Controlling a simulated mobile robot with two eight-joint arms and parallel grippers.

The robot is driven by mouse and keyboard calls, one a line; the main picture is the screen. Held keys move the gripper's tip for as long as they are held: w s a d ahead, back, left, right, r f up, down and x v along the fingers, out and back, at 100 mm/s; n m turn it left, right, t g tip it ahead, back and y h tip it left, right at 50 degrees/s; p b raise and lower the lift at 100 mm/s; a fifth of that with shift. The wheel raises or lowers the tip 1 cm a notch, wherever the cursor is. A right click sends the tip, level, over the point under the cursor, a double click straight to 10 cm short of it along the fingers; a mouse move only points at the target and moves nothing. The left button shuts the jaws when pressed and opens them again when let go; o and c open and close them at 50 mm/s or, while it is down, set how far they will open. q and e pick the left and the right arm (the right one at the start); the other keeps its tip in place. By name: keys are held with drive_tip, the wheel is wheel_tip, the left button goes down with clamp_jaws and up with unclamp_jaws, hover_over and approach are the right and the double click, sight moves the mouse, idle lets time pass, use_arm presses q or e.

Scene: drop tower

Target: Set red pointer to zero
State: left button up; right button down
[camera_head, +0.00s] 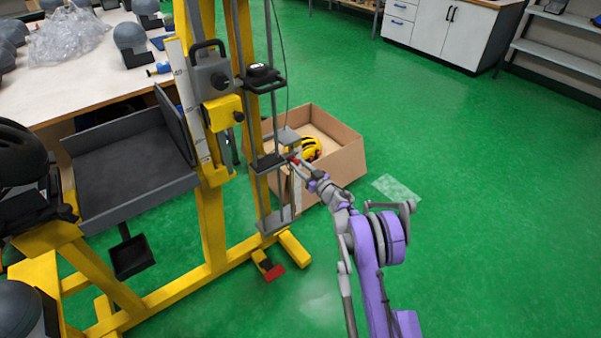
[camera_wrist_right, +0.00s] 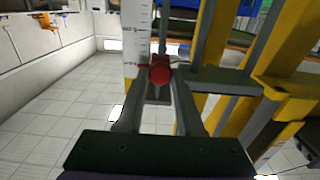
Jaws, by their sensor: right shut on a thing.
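The red pointer shows as a round red knob (camera_wrist_right: 160,72) with a thin red arm beside a white graduated scale (camera_wrist_right: 137,28) in the right wrist view. My right gripper (camera_wrist_right: 159,82) is shut on the red knob, its two fingers on either side. In the head view the right gripper (camera_head: 299,163) is at the yellow tower's rail, with a small red part (camera_head: 294,157) at its tip. The exact reading of the pointer on the scale is too small to tell. My left gripper is not in view.
The yellow tower frame (camera_head: 211,220) stands left of my right arm, with a grey tray (camera_head: 130,170) on its side. A cardboard box (camera_head: 343,163) with a yellow helmet (camera_head: 311,149) is behind the gripper. Green floor is clear on the right.

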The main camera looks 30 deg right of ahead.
drive_tip(key=shift+r, duration=0.2)
drive_tip(key=c, duration=0.5)
unclamp_jaws()
drive_tip(key=shift+r, duration=0.1)
drive_tip(key=shift+c, duration=0.2)
drive_tip(key=s, duration=1)
drive_tip(key=shift+s+d, duration=0.4)
drive_tip(key=shift+d, duration=0.05)
